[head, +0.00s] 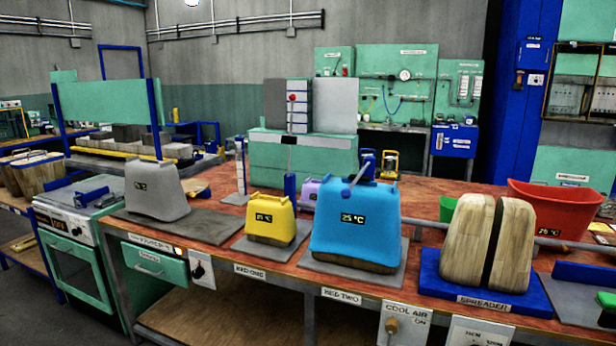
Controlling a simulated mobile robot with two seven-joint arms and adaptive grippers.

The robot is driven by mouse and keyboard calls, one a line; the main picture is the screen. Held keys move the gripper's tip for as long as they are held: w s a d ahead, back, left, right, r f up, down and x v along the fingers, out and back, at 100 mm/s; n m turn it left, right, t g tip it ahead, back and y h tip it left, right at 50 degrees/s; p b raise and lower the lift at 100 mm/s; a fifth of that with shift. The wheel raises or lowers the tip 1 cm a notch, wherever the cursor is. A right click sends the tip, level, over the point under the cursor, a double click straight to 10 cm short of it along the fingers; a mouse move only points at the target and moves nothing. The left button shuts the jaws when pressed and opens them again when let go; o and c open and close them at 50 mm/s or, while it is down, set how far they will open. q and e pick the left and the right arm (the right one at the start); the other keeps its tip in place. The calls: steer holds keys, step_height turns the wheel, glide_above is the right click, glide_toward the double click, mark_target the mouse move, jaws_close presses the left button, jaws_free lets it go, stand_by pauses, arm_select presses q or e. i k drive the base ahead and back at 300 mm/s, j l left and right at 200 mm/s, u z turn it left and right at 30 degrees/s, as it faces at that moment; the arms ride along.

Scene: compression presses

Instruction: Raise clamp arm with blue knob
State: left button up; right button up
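A large blue block (356,225) with a "25 °C" display stands on a grey plate labelled "BED TWO". A blue upright post (290,186) stands behind the yellow block (271,219). Neither of my grippers shows in the head view.
The yellow block also reads "25 °C". A grey block (154,190) stands further left. A wooden split form (488,243) on a blue base and a red bin (555,212) are at the right. A green press-like machine (300,155) stands behind. The red-brown bench top is crowded.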

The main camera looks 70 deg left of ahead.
mark_target(345, 194)
steer(key=u, duration=1.9)
